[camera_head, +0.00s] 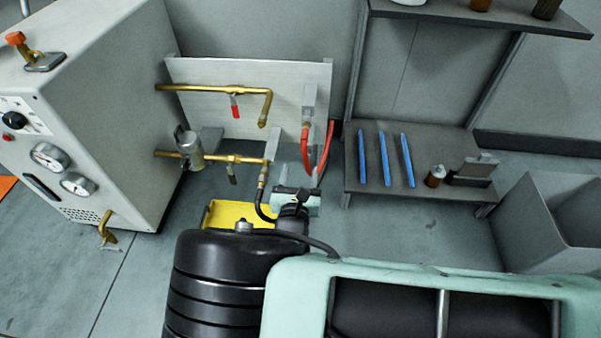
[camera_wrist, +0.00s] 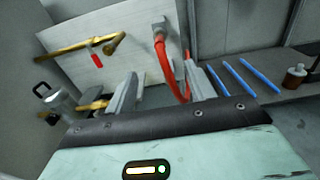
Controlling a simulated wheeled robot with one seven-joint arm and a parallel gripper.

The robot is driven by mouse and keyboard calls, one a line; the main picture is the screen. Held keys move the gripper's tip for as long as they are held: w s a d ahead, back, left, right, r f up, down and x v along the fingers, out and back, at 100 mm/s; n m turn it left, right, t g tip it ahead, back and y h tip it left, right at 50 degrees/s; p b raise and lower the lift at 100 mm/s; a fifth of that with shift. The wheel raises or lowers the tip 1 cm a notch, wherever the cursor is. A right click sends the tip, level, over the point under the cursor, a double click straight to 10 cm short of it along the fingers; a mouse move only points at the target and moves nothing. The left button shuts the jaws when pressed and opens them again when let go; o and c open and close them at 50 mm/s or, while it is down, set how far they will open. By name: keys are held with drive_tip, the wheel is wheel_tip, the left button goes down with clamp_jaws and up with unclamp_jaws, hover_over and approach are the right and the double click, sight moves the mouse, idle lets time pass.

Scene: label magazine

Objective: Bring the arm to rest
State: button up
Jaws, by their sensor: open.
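My gripper (camera_head: 289,160) is at the end of my arm in the middle of the head view, in front of a pale panel (camera_head: 200,80) with brass pipes. In the wrist view my gripper (camera_wrist: 162,95) has its two grey fingers spread apart, with nothing visible between them. A red hose (camera_wrist: 170,68) shows behind the fingers, close to the right one in the picture. It also shows in the head view (camera_head: 326,150). I cannot tell the exact gap between the fingers and the hose.
A white cabinet (camera_head: 90,120) with gauges stands at left. A brass pipe (camera_head: 215,88) with a red-handled valve crosses the panel. A low shelf (camera_head: 400,195) at right holds blue sticks (camera_head: 385,160) and a brown bottle (camera_head: 435,176). A grey bin (camera_head: 530,215) stands at far right.

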drive_tip(key=shift+d, duration=0.1)
idle(0.3)
drive_tip(key=s+d+r+m+g+h, duration=0.4)
drive_tip(key=d+r+m+g, duration=0.15)
drive_tip(key=d+m, duration=0.2)
drive_tip(key=s+d+r+m+g+h, duration=0.3)
drive_tip(key=s+d+r+m+g, duration=0.1)
drive_tip(key=d+m+g, duration=0.3)
drive_tip(key=s+r+m+g+y, duration=0.5)
drive_tip(key=s+r+m+y, duration=0.4)
drive_tip(key=s+r+m, duration=0.6)
wheel_tip(320, 180, up, 30)
drive_tip(key=s+n+p, duration=0.1)
drive_tip(key=n+p, duration=0.1)
drive_tip(key=p, duration=2.7)
drive_tip(key=shift+s+r, duration=0.25)
drive_tip(key=shift+s, duration=0.15)
